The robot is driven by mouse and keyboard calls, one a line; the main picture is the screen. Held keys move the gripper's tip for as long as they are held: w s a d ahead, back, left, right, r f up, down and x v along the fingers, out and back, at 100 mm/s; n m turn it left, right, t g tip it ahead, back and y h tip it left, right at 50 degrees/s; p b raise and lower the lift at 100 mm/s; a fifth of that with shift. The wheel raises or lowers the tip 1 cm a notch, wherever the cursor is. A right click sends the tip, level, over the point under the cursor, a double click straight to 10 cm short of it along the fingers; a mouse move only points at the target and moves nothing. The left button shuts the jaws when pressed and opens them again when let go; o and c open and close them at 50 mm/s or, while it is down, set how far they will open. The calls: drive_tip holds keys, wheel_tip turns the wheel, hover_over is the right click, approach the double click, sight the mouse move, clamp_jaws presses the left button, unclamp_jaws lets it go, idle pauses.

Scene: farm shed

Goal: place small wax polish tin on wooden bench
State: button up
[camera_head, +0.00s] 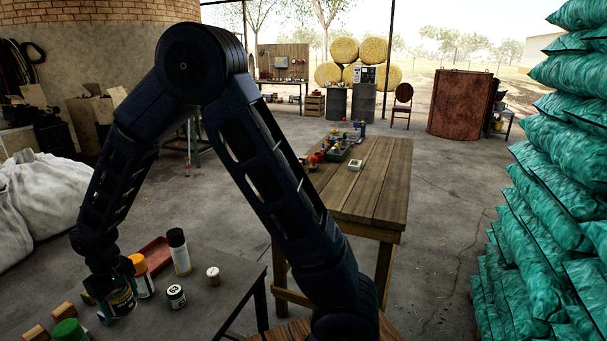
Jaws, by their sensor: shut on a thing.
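My gripper (117,290) is low over the dark table at the lower left. It is shut on a dark tin with a yellowish band (122,303), which is partly covered by the gripper. I cannot read its label or tell whether it is the wax polish tin, or whether it touches the tabletop. A small dark tin with a white label (176,298) stands to its right, apart from the gripper. The wooden bench (378,190), with a plank top, stands in the middle of the view, beyond my arm.
On the dark table (215,318) are an orange-topped bottle (142,278), a black-capped spray can (179,252), a white-topped jar (212,275), a red tray (152,254) and a green lid (69,331). Several items crowd the bench's left side; its right side is clear. Green sacks (560,200) are stacked at right.

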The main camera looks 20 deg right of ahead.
drive_tip(key=w+d+r+m, duration=0.25)
drive_tip(key=w+d, duration=0.55)
drive_tip(key=w, duration=0.5)
drive_tip(key=w+d+r+m, duration=0.1)
drive_tip(key=w+d+m, duration=0.2)
drive_tip(key=w+d, duration=0.75)
drive_tip(key=w+d+r+m, duration=0.2)
drive_tip(key=w+d+m, duration=0.1)
drive_tip(key=w+d, duration=0.65)
drive_tip(key=w+d+r+m, duration=0.25)
drive_tip(key=w+d, duration=0.45)
drive_tip(key=d, duration=0.6)
drive_tip(key=w+d+r+m, duration=0.2)
drive_tip(key=d, duration=1.2)
drive_tip(key=w+d+r+m, duration=0.1)
drive_tip(key=d+r+m, duration=0.15)
drive_tip(key=d, duration=1.15)
drive_tip(key=s+d+r+m, duration=0.1)
drive_tip(key=s+d+r, duration=0.15)
drive_tip(key=d, duration=0.75)
drive_tip(key=s+d+r+m, duration=0.15)
drive_tip(key=s+d, duration=0.25)
drive_tip(key=d, duration=0.5)
drive_tip(key=s+d+r+m, duration=0.1)
drive_tip(key=s+d+m, duration=0.15)
drive_tip(key=d, duration=0.75)
drive_tip(key=shift+n, duration=0.45)
wheel_tip(320, 180, down, 19)
drive_tip(key=shift+s+f, duration=0.15)
